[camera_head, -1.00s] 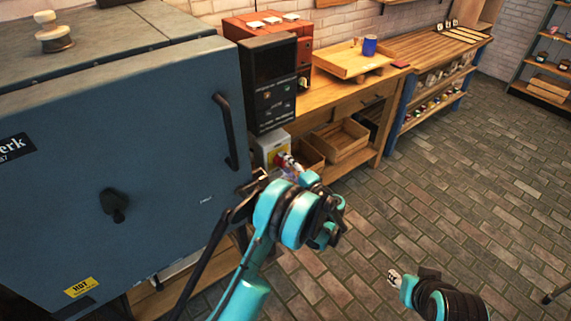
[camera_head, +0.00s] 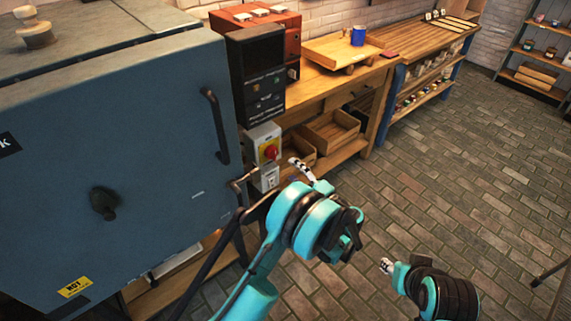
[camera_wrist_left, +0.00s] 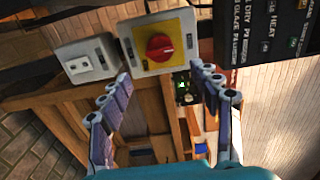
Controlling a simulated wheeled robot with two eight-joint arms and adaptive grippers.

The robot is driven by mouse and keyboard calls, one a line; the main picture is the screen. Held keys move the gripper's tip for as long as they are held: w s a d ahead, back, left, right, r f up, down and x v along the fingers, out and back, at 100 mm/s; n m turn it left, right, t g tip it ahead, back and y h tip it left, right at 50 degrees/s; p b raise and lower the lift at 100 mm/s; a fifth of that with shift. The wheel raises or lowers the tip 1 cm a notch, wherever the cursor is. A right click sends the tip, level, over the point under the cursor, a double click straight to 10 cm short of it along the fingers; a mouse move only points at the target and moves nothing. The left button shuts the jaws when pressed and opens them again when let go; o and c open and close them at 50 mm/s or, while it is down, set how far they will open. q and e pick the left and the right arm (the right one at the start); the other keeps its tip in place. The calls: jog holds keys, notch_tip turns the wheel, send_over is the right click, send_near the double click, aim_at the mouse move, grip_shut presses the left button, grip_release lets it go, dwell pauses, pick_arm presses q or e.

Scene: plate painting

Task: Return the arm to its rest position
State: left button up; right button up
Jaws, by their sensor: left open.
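My left arm comes in from below in the head view. Its gripper (camera_head: 301,170) is in front of the kiln's right side, just right of the switch box, and looks apart from it. In the left wrist view the two fingers (camera_wrist_left: 160,75) are spread wide with nothing between them. The switch box (camera_head: 264,149) has a red rotary knob on a yellow plate; it also shows beyond the fingertips in the left wrist view (camera_wrist_left: 158,46). My right gripper (camera_head: 386,266) shows only as a small tip at the lower right, and its fingers cannot be made out.
The large blue-grey kiln (camera_head: 150,130) with a door handle fills the left. A dark control panel (camera_head: 258,80) is above the switch box. A wooden workbench (camera_head: 310,90) with crates (camera_head: 332,130) below stands behind. The brick floor (camera_head: 440,180) at right is open.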

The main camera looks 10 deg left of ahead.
pick_arm(q)
jog(key=shift+v, duration=0.95)
jog(key=s+a+r+n+g+h, duration=0.2)
jog(key=s+a+r+g+h, duration=0.2)
jog(key=s+a+r+h, duration=0.45)
jog(key=s+d+f+n+h, duration=0.1)
jog(key=s+n+h, duration=0.4)
jog(key=s, duration=1.6)
jog(key=shift+h, duration=0.35)
jog(key=shift+d, duration=0.15)
